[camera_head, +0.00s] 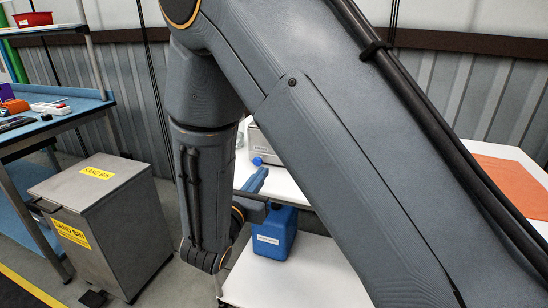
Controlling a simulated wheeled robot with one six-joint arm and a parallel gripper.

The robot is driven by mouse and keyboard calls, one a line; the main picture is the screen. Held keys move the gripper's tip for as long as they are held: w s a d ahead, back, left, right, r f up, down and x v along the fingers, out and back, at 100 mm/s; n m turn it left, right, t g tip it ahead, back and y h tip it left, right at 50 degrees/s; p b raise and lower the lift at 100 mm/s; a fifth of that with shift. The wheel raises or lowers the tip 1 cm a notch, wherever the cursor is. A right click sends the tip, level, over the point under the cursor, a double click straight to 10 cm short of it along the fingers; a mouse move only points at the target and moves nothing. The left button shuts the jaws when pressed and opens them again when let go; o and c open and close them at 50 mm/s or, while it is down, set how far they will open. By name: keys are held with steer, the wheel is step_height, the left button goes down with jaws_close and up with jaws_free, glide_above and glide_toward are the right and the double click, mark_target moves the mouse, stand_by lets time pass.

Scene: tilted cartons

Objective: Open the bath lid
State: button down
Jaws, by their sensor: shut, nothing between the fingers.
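A grey metal box that looks like the bath (261,146) stands on the white bench, with a small blue round part low on its front. My arm hides most of it, and I cannot make out its lid. My gripper (262,174) appears as a blue, narrow end beyond my wrist, in front of and below the bath in the picture. It is shut and empty. I cannot tell its distance from the bath, and no contact is clear.
A blue canister (272,236) with a white label stands on the lower white shelf. A grey sand bin (110,215) stands at left, beside a blue-topped workbench (80,107) with small items. An orange mat (512,185) lies on the white bench at right.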

steer(key=shift+y, duration=0.3)
steer(key=x, duration=0.3)
steer(key=p+x, duration=0.1)
steer(key=x, duration=0.2)
steer(key=a+p+x, duration=0.1)
steer(key=x, duration=0.2)
steer(key=shift+w+r, duration=0.1)
steer(key=shift+r, duration=0.1)
steer(key=shift+w+d+r+p, duration=0.1)
steer(key=shift+w+r+p, duration=0.15)
steer(key=shift+r, duration=0.35)
steer(key=shift+w+r+p, duration=0.15)
steer(key=shift+r+p, duration=0.1)
steer(key=shift+r, duration=0.35)
steer(key=shift+w+d+r, duration=0.1)
steer(key=shift+w+r, duration=0.1)
steer(key=shift+r, duration=0.5)
